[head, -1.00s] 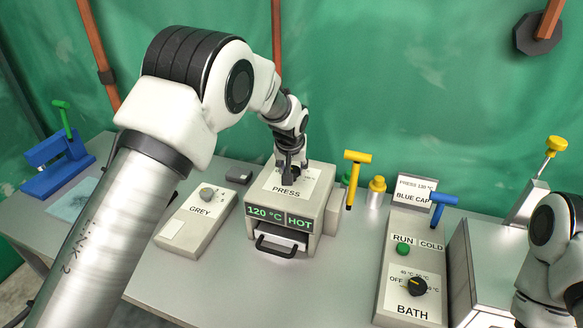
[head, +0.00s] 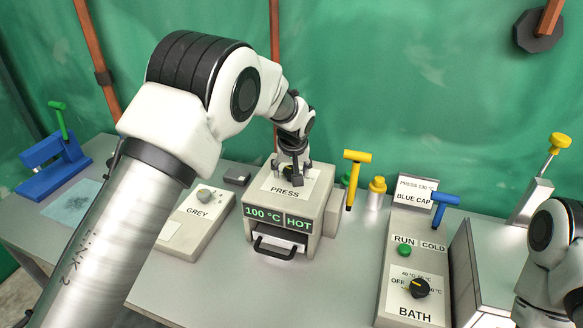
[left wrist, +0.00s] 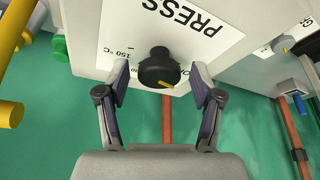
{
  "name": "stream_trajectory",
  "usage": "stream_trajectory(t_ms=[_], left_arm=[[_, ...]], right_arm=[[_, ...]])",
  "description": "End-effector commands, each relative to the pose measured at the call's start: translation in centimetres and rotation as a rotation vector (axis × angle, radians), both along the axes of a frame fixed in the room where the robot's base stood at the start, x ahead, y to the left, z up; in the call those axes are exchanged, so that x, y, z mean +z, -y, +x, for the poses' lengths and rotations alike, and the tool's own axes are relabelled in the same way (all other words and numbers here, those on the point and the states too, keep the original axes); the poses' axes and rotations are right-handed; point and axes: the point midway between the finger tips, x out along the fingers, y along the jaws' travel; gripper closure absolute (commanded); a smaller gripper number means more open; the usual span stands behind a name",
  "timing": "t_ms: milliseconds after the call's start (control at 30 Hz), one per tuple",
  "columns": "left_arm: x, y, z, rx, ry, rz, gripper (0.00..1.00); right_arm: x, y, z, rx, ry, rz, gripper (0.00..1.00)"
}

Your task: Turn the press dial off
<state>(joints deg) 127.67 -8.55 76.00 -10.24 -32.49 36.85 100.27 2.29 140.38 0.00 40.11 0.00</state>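The press (head: 325,222) is a pale box with a front display reading 100 °C and HOT. Its black dial (left wrist: 158,68) sits on the white PRESS label on top, with a yellow mark at the lower right of the knob in the left wrist view. A 150 °C mark shows beside it. My left gripper (head: 293,178) is over the press top. In the left wrist view my left gripper (left wrist: 160,78) is open, one finger on each side of the dial with gaps between. My right arm shows at the right edge; its gripper is out of view.
A GREY box (head: 190,222) stands left of the press. A yellow T-handle (head: 352,180) and yellow-capped bottle (head: 376,194) stand to its right. The BATH box (head: 400,308) with its dial is farther right. A blue stand (head: 55,178) is at far left.

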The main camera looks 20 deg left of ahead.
Motion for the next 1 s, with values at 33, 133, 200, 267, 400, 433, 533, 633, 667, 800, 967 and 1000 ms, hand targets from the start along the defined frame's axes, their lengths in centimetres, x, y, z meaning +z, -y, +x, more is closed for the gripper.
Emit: stream_trajectory(t_ms=[33,133,200,267,400,433,533,633,667,800,967,1000], left_arm=[[0.1,0.0,0.1,0.0,0.002,0.0,0.31],[0.2,0.0,0.1,-0.001,0.004,0.0,0.31],[0.3,0.0,0.1,-0.001,0.005,0.0,0.31],[0.4,0.0,0.1,-0.001,0.007,0.0,0.31],[1.9,0.2,-0.3,-0.002,0.009,-0.001,0.31],[2.5,0.3,-0.5,-0.002,0.01,0.0,0.31],[4.7,0.7,-1.3,-0.001,0.009,0.001,0.31],[7.2,1.0,-2.3,-0.001,0.008,0.0,0.31],[7.9,1.1,-2.5,-0.002,0.008,0.001,0.31],[10.3,1.5,-3.5,-0.001,0.005,0.0,0.31],[11.2,1.7,-3.9,-0.001,0.003,0.001,0.31],[11.2,1.7,-3.9,-0.001,0.002,0.0,0.31]], right_arm=[[0.0,0.0,0.0,0.0,0.0,0.0,0.6],[0.0,0.0,0.0,0.0,0.0,0.0,0.6],[0.0,0.0,0.0,0.0,0.0,0.0,0.6],[0.0,0.0,0.0,0.0,0.0,0.0,0.6],[0.1,0.0,0.0,0.0,0.0,0.0,0.6],[0.1,0.0,0.0,0.0,0.0,0.0,0.6],[0.1,0.0,0.0,0.0,0.0,0.0,0.6],[0.1,0.0,0.0,0.0,0.0,0.0,0.6],[0.0,0.0,0.0,0.0,0.0,0.0,0.6],[0.0,0.0,0.0,0.0,0.0,0.0,0.6],[0.0,0.0,0.0,0.0,0.0,0.0,0.6],[0.0,0.0,0.0,0.0,0.0,0.0,0.6]])
